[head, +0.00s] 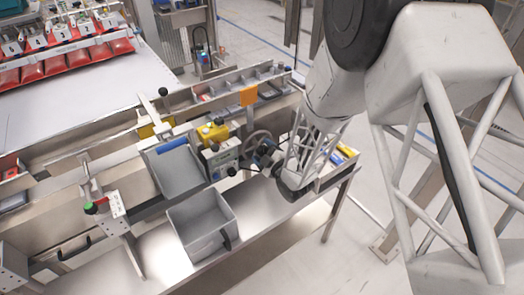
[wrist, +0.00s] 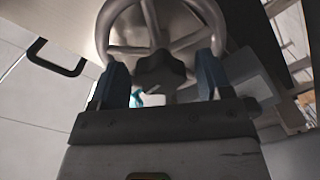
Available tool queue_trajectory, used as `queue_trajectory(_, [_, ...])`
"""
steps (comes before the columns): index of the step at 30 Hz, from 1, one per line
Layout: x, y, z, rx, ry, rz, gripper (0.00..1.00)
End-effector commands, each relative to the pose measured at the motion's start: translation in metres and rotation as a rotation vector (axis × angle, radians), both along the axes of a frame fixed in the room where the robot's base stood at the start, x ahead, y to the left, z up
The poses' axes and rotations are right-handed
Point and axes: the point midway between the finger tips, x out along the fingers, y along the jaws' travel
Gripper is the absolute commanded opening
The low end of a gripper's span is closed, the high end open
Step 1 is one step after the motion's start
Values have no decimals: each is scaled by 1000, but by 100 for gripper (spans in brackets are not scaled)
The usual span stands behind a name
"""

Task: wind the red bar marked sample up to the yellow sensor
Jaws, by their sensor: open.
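A metal spoked handwheel (head: 257,143) stands at the right end of the bench; it fills the top of the wrist view (wrist: 207,15). A dark lobed knob (wrist: 160,70) is in front of its spokes. My gripper (wrist: 160,62) is open, with one blue finger on each side of the knob; I cannot tell whether they touch it. In the head view, my gripper (head: 264,157) is at the wheel, partly hidden by my wrist. A yellow block (head: 213,132), possibly the sensor, is left of the wheel. I cannot make out the red bar or its marking.
A grey tilted tray (head: 178,172) and a grey open bin (head: 204,222) are left of my gripper. An orange plate (head: 248,95) rises behind the wheel. A green-topped post (head: 92,208) stands further left. The aisle floor is at the right.

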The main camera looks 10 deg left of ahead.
Motion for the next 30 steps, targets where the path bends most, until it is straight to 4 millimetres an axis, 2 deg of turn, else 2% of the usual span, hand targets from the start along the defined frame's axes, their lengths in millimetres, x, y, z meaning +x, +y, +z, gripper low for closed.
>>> queue_trajectory(13, [5, 5, 0, 1, 1, 0, 72])
queue_trajectory(23, [4, 5, 0, 1, 1, 0, 23])
queue_trajectory(30, [4, 5, 0, 9, 9, 0, 23])
